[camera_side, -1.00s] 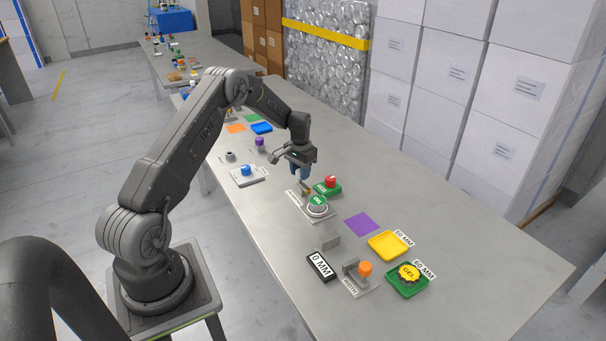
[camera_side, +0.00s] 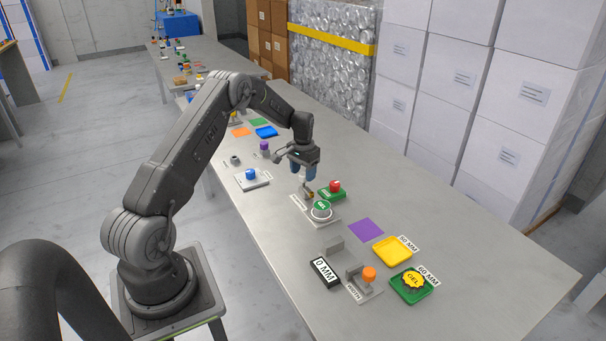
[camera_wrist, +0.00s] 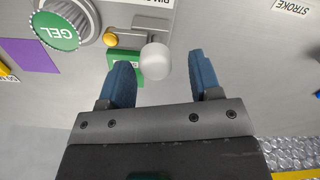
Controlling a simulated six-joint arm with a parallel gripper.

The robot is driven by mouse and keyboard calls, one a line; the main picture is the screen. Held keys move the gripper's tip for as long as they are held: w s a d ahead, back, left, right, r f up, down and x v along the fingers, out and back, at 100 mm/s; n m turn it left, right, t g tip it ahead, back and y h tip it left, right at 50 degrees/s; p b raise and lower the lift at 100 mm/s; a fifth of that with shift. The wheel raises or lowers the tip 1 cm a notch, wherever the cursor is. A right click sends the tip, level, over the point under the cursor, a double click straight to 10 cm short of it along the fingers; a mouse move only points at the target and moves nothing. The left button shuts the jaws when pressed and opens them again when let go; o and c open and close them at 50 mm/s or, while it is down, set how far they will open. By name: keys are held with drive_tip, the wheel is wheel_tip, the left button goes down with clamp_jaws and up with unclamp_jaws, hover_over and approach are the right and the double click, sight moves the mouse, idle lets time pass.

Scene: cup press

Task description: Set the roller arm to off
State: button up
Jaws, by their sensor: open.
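The roller arm appears to be the short grey lever with a white knob (camera_wrist: 154,61) in the wrist view; in the side view, the knob (camera_side: 303,182) is small and partly hidden under the fingers. My gripper (camera_wrist: 163,72) is open, with one blue fingertip on each side of the knob and gaps visible. In the side view my gripper (camera_side: 304,174) points down over the lever. I cannot tell its exact height above the knob.
A green box with a red button (camera_side: 334,186) stands close beside the lever; its green body (camera_wrist: 125,57) shows near the left finger. The right side of the table is bare.

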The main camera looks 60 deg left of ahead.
wheel_tip(320, 180, up, 13)
drive_tip(key=shift+f, duration=0.15)
idle(0.4)
drive_tip(key=s+d+r+m+t+y, duration=0.1)
drive_tip(key=s+d+r, duration=0.2)
drive_tip(key=d+r, duration=0.6)
drive_tip(key=s+d+r+m+t, duration=0.1)
drive_tip(key=s+d+r, duration=0.2)
drive_tip(key=d+r, duration=0.5)
drive_tip(key=s+d+f+m+t+h, duration=0.1)
drive_tip(key=s+d+f+t, duration=0.1)
drive_tip(key=s+d, duration=1.5)
drive_tip(key=s+t, duration=0.1)
drive_tip(key=s, duration=0.2)
drive_tip(key=shift+s+d+m+t, duration=0.3)
drive_tip(key=shift+s+d, duration=0.05)
drive_tip(key=shift+s, duration=0.05)
